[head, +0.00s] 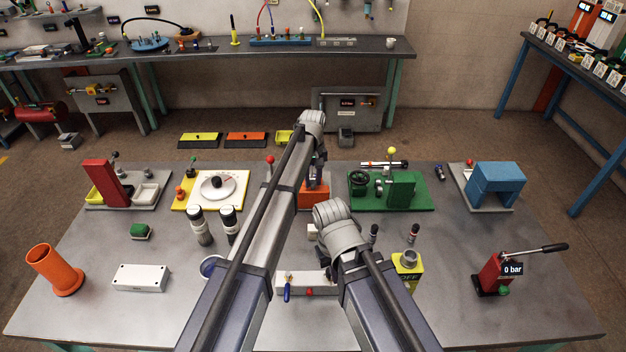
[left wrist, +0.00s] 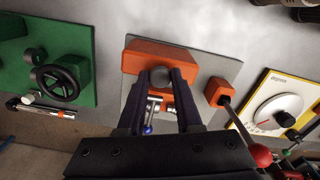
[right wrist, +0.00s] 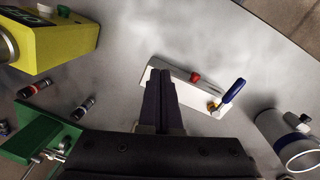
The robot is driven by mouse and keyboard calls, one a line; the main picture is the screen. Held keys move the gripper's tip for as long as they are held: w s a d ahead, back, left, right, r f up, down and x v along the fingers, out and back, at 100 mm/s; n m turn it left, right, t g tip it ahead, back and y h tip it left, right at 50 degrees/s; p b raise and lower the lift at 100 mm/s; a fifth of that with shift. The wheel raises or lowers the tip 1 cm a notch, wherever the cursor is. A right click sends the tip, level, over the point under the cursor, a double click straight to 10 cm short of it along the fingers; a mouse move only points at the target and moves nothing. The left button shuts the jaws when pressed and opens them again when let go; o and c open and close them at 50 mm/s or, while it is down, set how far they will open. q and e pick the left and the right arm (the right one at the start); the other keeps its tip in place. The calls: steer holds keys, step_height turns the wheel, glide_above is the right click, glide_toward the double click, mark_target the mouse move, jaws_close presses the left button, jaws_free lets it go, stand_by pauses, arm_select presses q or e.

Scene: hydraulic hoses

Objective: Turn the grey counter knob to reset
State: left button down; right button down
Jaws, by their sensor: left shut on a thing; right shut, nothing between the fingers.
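The grey knob (left wrist: 160,76) is a small round cap on an orange block (left wrist: 129,64), seen in the left wrist view. The orange block also shows in the head view (head: 313,197), partly behind my left arm. My left gripper (left wrist: 160,80) is shut on the grey knob, with one finger on each side of it. The counter's reading is not visible. My right gripper (right wrist: 159,75) is shut and empty above the table, close to a white block (right wrist: 180,84) with a red knob and a blue lever. In the head view my right wrist hides its fingers.
A green unit with a handwheel (head: 402,188) stands right of the orange block. A white dial on a yellow plate (head: 218,187) stands to its left. A yellow box (head: 407,270) and a red hand pump (head: 492,272) stand at the front right. Bare table lies between them.

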mark_target(313, 182)
arm_select(q)
steer(key=m, duration=0.6)
steer(key=shift+m, duration=0.4)
stand_by(0.4)
steer(key=c, duration=0.6)
jaws_free()
step_height(313, 182, up, 8)
steer(key=p, duration=0.8)
steer(key=shift+f, duration=0.1)
